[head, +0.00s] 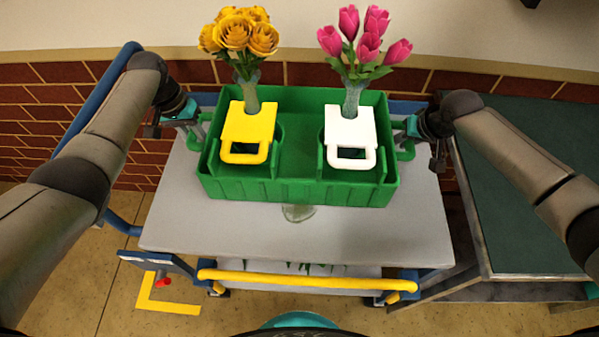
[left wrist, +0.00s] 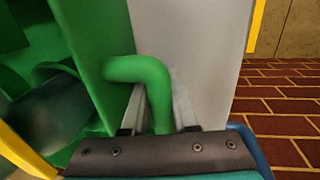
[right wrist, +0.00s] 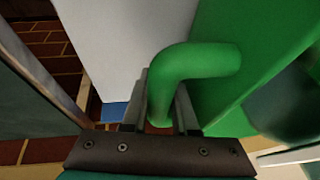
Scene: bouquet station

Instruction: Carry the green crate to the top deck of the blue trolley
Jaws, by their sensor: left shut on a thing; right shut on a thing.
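The green crate (head: 300,192) is upright over the grey top deck (head: 400,232) of the blue trolley in the head view. I cannot tell whether it touches the deck. It holds a yellow-tagged vase of yellow roses (head: 240,36) and a white-tagged vase of pink tulips (head: 366,40). My left gripper (head: 190,116) is shut on the crate's left handle, a green bar (left wrist: 150,75) in the left wrist view. My right gripper (head: 412,124) is shut on the right handle, a green bar (right wrist: 185,65) in the right wrist view.
The trolley's yellow bar (head: 305,280) runs along its near side, above a lower deck. A dark green table (head: 530,190) stands close on the right. A brick wall (head: 35,110) is behind. A yellow floor marking (head: 165,304) lies at lower left.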

